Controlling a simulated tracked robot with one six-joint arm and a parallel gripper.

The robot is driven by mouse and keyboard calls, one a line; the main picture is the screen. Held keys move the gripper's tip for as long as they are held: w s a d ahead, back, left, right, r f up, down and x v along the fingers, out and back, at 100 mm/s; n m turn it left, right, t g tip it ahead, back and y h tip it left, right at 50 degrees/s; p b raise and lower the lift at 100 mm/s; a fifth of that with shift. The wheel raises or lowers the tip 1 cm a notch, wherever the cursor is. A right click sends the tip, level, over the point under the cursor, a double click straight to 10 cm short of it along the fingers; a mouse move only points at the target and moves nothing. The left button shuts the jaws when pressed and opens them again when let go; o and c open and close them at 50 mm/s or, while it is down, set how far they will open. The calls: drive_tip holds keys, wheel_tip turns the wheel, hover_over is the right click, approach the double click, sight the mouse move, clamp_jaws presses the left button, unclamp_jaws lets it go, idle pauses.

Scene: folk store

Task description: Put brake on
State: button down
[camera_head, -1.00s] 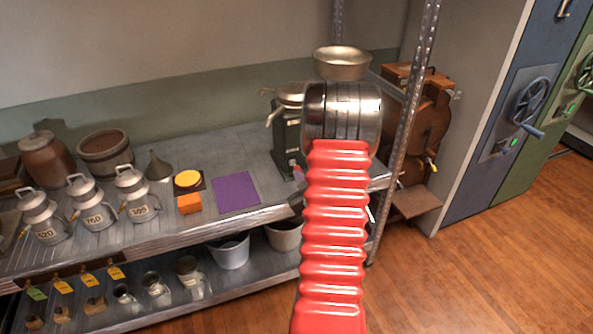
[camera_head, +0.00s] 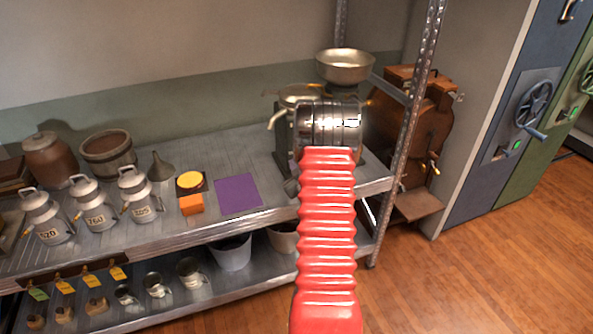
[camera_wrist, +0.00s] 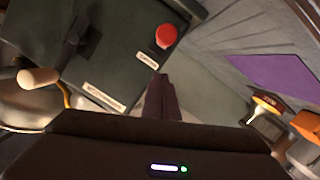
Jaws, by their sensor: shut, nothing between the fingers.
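A dark green machine with a metal bowl (camera_head: 345,65) above it stands at the right end of the upper shelf, partly hidden behind my red arm. The wrist view shows its dark green housing (camera_wrist: 125,60) close up, with a red round knob (camera_wrist: 166,36), a black lever-like part (camera_wrist: 75,42), a wooden-tipped crank handle (camera_wrist: 38,78) and two pale labels too small to read. I cannot tell which part is the brake. My gripper (camera_wrist: 162,92) is shut and empty, by the housing's edge below the red knob; contact cannot be told. My arm hides it in the head view.
A purple mat (camera_head: 237,194), orange block (camera_head: 191,204), yellow round thing (camera_head: 190,180) and several metal cans (camera_head: 139,196) stand left on the shelf. A perforated metal post (camera_head: 412,120) and a wooden barrel device (camera_head: 425,130) are at right. The wooden floor is clear.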

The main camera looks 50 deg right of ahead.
drive_tip(key=shift+s+d+f, duration=0.2)
drive_tip(key=shift+d+f, duration=0.05)
drive_tip(key=shift+f, duration=0.3)
drive_tip(key=shift+s+d+f, duration=0.2)
drive_tip(key=shift+d+f, duration=0.05)
drive_tip(key=shift+f, duration=0.35)
drive_tip(key=shift+s+d+f, duration=0.2)
drive_tip(key=shift+d+f, duration=0.05)
drive_tip(key=shift+f, duration=0.3)
drive_tip(key=shift+a+f, duration=0.1)
drive_tip(key=shift+f, duration=0.05)
drive_tip(key=shift+s+a+f, duration=0.1)
drive_tip(key=shift+s+f, duration=0.1)
drive_tip(key=shift+f, duration=0.9)
drive_tip(key=shift+s+a+f, duration=0.1)
drive_tip(key=shift+s+f, duration=0.1)
drive_tip(key=shift+f, duration=0.85)
drive_tip(key=shift+d, duration=0.1)
drive_tip(key=shift+r, duration=0.15)
drive_tip(key=shift+a+r, duration=0.35)
drive_tip(key=shift+a, duration=0.05)
drive_tip(key=a+f+v, duration=0.1)
drive_tip(key=f+v, duration=0.1)
drive_tip(key=v, duration=0.8)
drive_tip(key=shift+a+r, duration=0.25)
drive_tip(key=shift+a, duration=0.05)
